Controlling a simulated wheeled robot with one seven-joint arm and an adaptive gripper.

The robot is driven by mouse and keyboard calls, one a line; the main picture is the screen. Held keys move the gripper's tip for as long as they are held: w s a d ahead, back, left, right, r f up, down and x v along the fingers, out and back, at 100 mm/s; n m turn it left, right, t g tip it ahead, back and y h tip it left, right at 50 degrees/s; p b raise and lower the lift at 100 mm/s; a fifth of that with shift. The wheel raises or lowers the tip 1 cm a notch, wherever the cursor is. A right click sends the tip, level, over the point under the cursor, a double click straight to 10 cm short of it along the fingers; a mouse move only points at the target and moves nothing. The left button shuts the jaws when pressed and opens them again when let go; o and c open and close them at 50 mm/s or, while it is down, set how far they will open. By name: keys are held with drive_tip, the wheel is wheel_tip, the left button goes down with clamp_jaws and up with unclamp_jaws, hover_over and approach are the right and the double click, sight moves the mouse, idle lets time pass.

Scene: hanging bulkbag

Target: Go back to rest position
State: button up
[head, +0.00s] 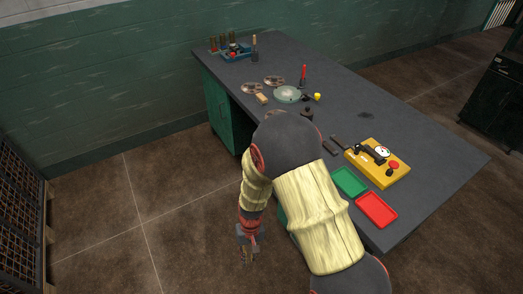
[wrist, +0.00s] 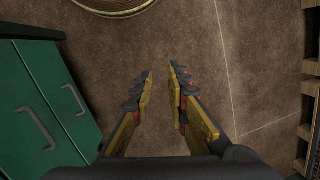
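My gripper (wrist: 161,75) points down at the bare brown floor in the wrist view. Its two yellow-and-dark fingers stand apart with only floor between them, so it is open and empty. In the head view my gripper (head: 248,256) hangs low beside the front left side of the workbench (head: 428,165), clear of the top. My arm bends over the near edge of the bench and hides part of it.
A green tray (head: 349,182), a red tray (head: 376,209) and a yellow gauge box (head: 379,165) are on the bench's near end. A green drawer cabinet (wrist: 45,100) is left of my gripper. A wooden rack (head: 22,215) stands far left.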

drive_tip(key=s+d+r+m+t+p, duration=0.1)
drive_tip(key=d+r, duration=0.7)
drive_tip(key=r, duration=0.8)
drive_tip(key=s+d+r+m+t+p, duration=0.1)
drive_tip(key=s+d+r+t, duration=0.3)
drive_tip(key=r, duration=1.2)
drive_tip(key=s+d+r+m+t+p, duration=0.1)
drive_tip(key=s+d+r, duration=0.5)
drive_tip(key=d+r, duration=0.6)
wheel_tip(320, 180, up, 5)
drive_tip(key=shift+r+t+h+p, duration=0.1)
drive_tip(key=shift+t+h+p, duration=0.3)
drive_tip(key=shift+t+p, duration=0.5)
drive_tip(key=shift+o, duration=0.4)
